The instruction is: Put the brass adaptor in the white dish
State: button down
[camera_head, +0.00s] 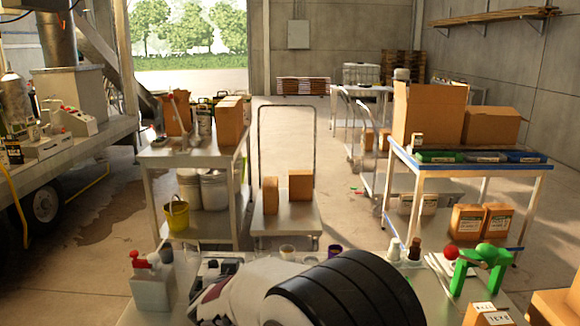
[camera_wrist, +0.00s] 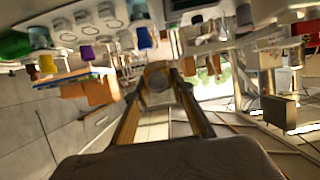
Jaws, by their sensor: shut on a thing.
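My gripper (camera_wrist: 159,88) shows in the wrist view, its two tan fingers reaching up to the middle of the picture. It is shut on a round, brownish piece with a dull ring-like end, which looks like the brass adaptor (camera_wrist: 158,80). The piece is held between the fingertips, clear of any surface. In the head view my arm covers the front bench's middle, and the gripper and adaptor are hidden. I cannot make out the white dish for certain in either view.
The front bench (camera_head: 140,315) carries a grey box with a red top (camera_head: 152,288), small cups (camera_head: 287,252), a purple cup (camera_head: 334,251) and a green tool (camera_head: 482,266). Behind are a left table (camera_head: 185,154), a cart (camera_head: 286,226) and a blue-edged table (camera_head: 470,170) with cartons.

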jog(key=s+d+f, duration=0.2)
jog(key=d, duration=1.2)
jog(key=s+d+f, duration=0.1)
jog(key=s+d, duration=0.2)
jog(key=d, duration=1.2)
jog(key=shift+d+f, duration=0.15)
jog(key=shift+f, duration=0.2)
jog(key=shift+s, duration=0.1)
